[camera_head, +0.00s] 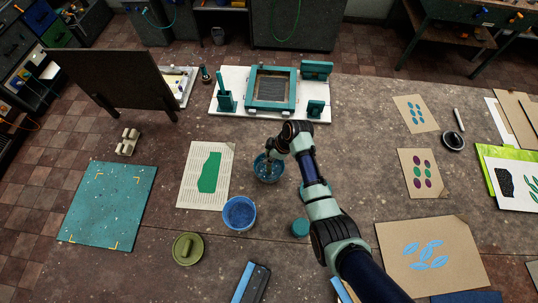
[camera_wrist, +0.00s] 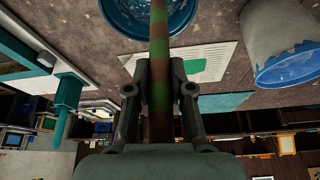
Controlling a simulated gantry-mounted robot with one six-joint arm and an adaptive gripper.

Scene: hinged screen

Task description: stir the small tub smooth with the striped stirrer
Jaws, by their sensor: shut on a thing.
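The small tub (camera_head: 267,177) is blue with blue contents and stands on the table near the middle. It also shows at the top of the wrist view (camera_wrist: 122,18). My gripper (camera_head: 272,155) is above its far edge. In the wrist view my gripper (camera_wrist: 160,85) is shut on the striped stirrer (camera_wrist: 159,45), a rod with green and brown bands. The stirrer extends from the fingers towards the tub opening. Its far end is out of the wrist view, and I cannot tell how deep it reaches.
A larger blue tub (camera_head: 239,226) stands close by, front left of the small tub. A green-printed sheet (camera_head: 190,190) lies left. A teal-lidded jar (camera_head: 300,227) stands beside my arm. A screen frame on a white board (camera_head: 235,110) is behind.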

